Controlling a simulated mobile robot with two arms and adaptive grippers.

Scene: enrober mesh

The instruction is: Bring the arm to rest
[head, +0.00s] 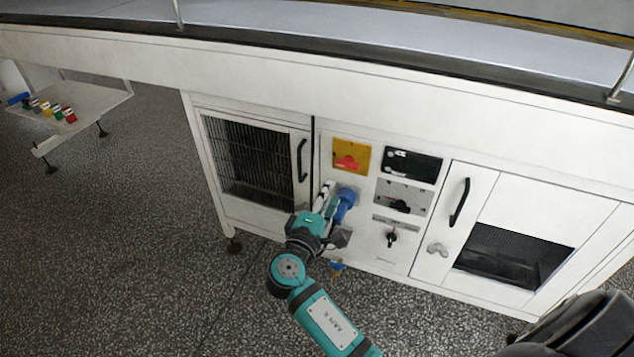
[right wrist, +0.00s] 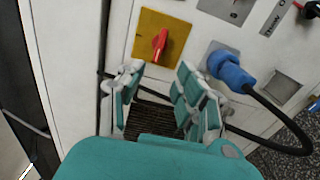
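My right arm reaches up from the bottom of the head view to the white machine front. Its teal and grey gripper (head: 334,212) is close to the panel, beside a blue plug (head: 346,203). In the right wrist view the gripper (right wrist: 158,92) has its two fingers spread, with nothing held between them. There the blue plug (right wrist: 229,72) sits at a grey socket to the right of the fingers, apart from them, with a black cable curving off it. My left gripper is not in view.
The panel carries a red switch on a yellow plate (head: 350,156), black knobs (head: 400,206) and a dark display (head: 411,166). Doors with black handles flank it: a mesh door (head: 247,160) and a right door (head: 513,240). A low shelf (head: 95,100) holds coloured items. Speckled floor is open at left.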

